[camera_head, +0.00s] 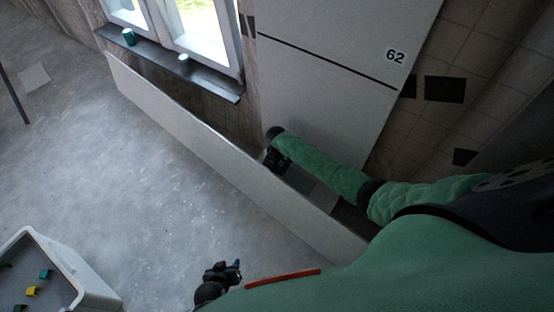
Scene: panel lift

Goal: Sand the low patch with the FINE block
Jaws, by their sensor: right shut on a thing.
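A tall white panel (330,90) marked 62 stands against the wall. A greyer area (318,190) shows low on it, partly covered by my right arm; I cannot tell for sure that it is the patch. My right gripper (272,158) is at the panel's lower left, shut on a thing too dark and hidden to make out. I cannot tell whether that thing touches the panel. My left gripper (228,271) is low in the picture, over the floor and away from the panel; its jaws are too small and dark to read. No FINE label is readable.
A long white board (200,140) stands between the open floor and the wall, in front of the panel. A white-rimmed tray (88,275) at bottom left holds several small coloured blocks (33,292). A windowsill (205,83) carries a teal can (129,37). The floor at left is mostly clear.

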